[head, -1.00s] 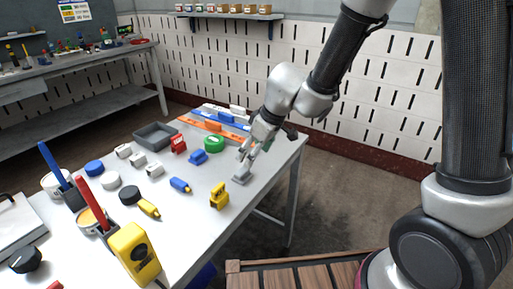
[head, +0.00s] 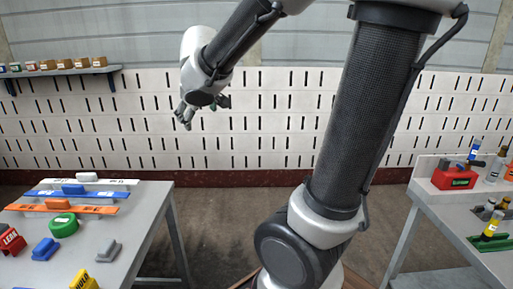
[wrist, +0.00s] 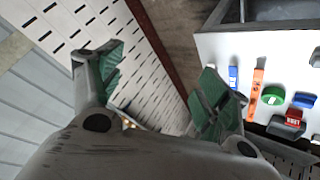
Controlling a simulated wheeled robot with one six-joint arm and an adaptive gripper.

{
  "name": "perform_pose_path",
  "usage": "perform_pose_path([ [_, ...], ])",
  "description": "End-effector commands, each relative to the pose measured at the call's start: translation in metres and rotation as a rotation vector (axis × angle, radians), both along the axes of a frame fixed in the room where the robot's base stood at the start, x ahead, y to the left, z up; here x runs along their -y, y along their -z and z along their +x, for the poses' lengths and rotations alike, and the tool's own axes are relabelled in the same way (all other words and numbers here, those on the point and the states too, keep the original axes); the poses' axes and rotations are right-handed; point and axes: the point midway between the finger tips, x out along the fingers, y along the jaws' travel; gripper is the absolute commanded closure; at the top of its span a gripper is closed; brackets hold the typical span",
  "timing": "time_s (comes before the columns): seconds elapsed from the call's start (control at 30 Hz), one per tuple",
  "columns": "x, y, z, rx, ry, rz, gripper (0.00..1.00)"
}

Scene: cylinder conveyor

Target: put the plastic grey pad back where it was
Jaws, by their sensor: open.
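The grey pad (head: 108,250) lies on the light grey table (head: 145,212), near its right edge, to the right of a blue block. It has a small raised part on top. My gripper (head: 184,117) is raised high above and beyond the table's right edge, in front of the slotted white wall, well apart from the pad. In the wrist view my gripper (wrist: 160,72) has its green-lined fingers spread with nothing between them. I cannot pick out the pad for certain in the wrist view.
Near the pad are a green round roll (head: 63,225), a blue block (head: 45,249), a red block (head: 11,240) and a yellow block (head: 84,281). White, blue and orange bars lie behind. A second table (head: 450,220) with tools stands at right; floor lies between.

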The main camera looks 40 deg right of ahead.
Motion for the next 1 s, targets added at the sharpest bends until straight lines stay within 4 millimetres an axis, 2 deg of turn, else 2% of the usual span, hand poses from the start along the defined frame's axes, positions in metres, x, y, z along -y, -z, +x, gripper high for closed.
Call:
perform_pose_path([
  [0.03,0.034,-0.011,-0.034,-0.014,0.097,0.014,0.24],
  [0.07,0.049,-0.011,-0.056,-0.041,0.142,0.027,0.24],
  [0.1,0.063,-0.009,-0.087,-0.082,0.193,0.055,0.24],
  [0.13,0.069,-0.005,-0.109,-0.115,0.22,0.082,0.24],
  [0.2,0.071,0.006,-0.154,-0.19,0.249,0.154,0.24],
  [0.3,0.058,0.02,-0.201,-0.273,0.235,0.256,0.24],
  [0.4,0.041,0.029,-0.228,-0.32,0.201,0.33,0.24],
  [0.53,0.031,0.033,-0.239,-0.343,0.176,0.366,0.24],
  [1.0,0.031,0.033,-0.239,-0.345,0.175,0.368,0.24],
])
